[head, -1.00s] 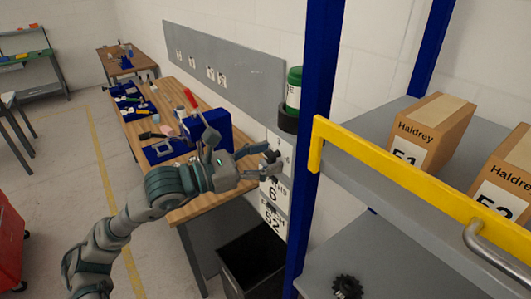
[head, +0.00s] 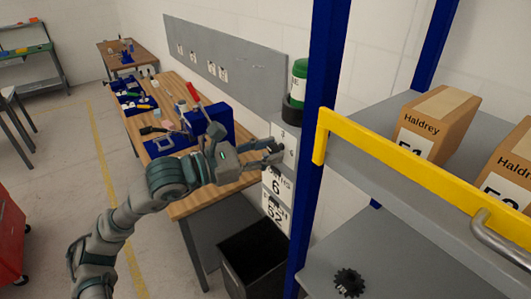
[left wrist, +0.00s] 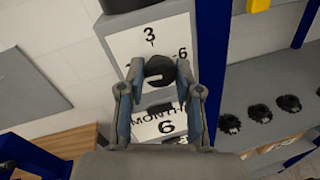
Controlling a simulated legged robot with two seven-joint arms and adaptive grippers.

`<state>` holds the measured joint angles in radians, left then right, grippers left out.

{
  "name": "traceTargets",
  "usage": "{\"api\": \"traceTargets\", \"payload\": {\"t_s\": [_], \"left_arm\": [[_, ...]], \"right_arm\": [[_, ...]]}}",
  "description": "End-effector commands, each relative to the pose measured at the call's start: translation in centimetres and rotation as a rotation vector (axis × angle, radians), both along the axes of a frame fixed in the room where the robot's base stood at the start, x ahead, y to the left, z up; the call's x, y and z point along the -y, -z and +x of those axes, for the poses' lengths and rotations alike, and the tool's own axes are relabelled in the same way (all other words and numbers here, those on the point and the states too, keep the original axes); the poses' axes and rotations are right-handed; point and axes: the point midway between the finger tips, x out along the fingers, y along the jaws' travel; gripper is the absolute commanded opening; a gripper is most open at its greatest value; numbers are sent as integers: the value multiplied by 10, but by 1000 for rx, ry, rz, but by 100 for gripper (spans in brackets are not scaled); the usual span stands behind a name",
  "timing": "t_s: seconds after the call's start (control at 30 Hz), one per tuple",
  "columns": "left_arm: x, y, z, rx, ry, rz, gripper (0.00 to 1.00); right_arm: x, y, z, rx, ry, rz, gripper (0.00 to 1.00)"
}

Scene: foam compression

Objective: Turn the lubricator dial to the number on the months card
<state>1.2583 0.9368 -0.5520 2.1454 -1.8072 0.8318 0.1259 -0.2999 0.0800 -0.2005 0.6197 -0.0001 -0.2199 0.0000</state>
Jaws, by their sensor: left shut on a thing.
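The dial (left wrist: 158,68) is a dark round knob on a white plate (left wrist: 180,35). The plate shows 3 at the top and 6 at the right; the number at the left is partly hidden. My left gripper (left wrist: 157,76) is shut on the dial, one finger on each side. Where the dial points is not clear. The months card (left wrist: 167,127) below reads 6 and also shows in the head view (head: 277,190). The lubricator (head: 299,80) is a green-topped canister above the plate. In the head view my left gripper (head: 273,150) reaches the plate. My right gripper is out of view.
A blue post (head: 318,130) and a yellow-railed shelf (head: 385,160) with Haldrey boxes (head: 436,125) stand close at the right. A wooden workbench (head: 190,95) with tools lies behind my arm. A dark bin (head: 255,255) stands below the cards.

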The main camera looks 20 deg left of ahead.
Motion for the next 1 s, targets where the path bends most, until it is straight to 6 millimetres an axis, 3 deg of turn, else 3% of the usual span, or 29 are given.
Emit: {"api": "traceTargets", "payload": {"t_s": [1.0], "left_arm": [[2, -2, -1, 580, -3, 733, 0]], "right_arm": [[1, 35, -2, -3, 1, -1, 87]]}}
